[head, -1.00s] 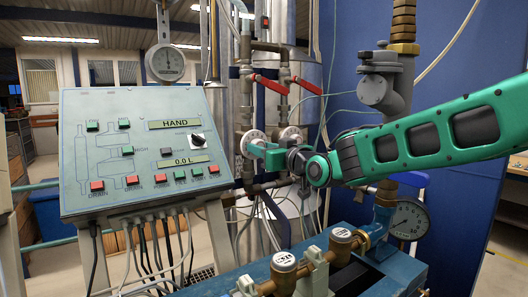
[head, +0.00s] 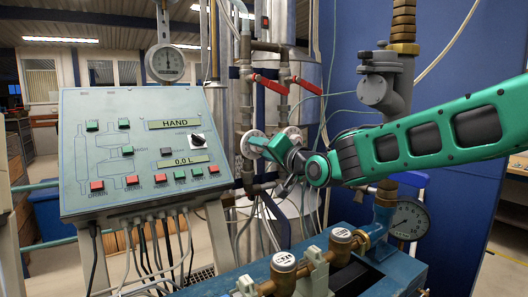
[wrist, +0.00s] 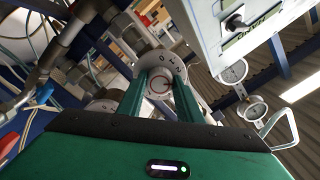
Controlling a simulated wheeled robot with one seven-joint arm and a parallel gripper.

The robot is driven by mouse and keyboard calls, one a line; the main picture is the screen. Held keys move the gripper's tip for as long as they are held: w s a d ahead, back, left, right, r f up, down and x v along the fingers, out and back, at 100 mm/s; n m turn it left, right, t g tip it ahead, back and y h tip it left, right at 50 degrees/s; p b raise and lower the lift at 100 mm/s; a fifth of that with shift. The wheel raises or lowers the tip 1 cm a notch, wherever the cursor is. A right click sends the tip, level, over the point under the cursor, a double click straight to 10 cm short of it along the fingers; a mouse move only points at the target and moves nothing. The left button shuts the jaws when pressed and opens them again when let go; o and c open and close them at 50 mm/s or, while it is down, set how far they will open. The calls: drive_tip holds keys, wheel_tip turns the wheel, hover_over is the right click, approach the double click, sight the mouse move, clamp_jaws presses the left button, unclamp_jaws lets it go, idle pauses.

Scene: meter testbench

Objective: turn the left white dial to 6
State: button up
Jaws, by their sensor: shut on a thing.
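The left white dial (head: 247,136) is on the pipework right of the control panel. My gripper (head: 259,147) reaches it from the right and covers part of its face. In the wrist view the dial's white scale ring (wrist: 168,62) shows some digits, a 0 among them. The two green fingers of my gripper (wrist: 160,88) are shut on the dial's round centre knob (wrist: 159,85), one on each side. The dial's exact setting cannot be read. The right white dial (head: 291,132) is just beside it, partly behind my gripper.
The sloping control panel (head: 100,150) with buttons stands to the left. Red-handled valves (head: 270,84) are above the dials. Brass-coloured fittings (head: 284,262) and a blue bench (head: 395,277) are below. A round gauge (head: 409,220) is at lower right.

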drive_tip(key=shift+w+d+f+m, duration=0.1)
drive_tip(key=shift+d+m, duration=0.05)
drive_tip(key=shift+m, duration=3.1)
drive_tip(key=shift+w+d+m, duration=0.1)
drive_tip(key=shift+d+m, duration=0.05)
drive_tip(key=shift+m, duration=3.05)
drive_tip(key=shift+w+d+f+m, duration=0.1)
drive_tip(key=shift+d+m, duration=0.05)
drive_tip(key=shift+m, duration=3.1)
drive_tip(key=o, duration=1)
drive_tip(key=shift+o, duration=0.2)
drive_tip(key=shift+s+a+r, duration=0.1)
drive_tip(key=shift+s+a, duration=0.05)
drive_tip(key=shift+a, duration=0.05)
drive_tip(key=v, duration=1)
drive_tip(key=shift+s+d, duration=0.25)
drive_tip(key=shift+d, duration=0.05)
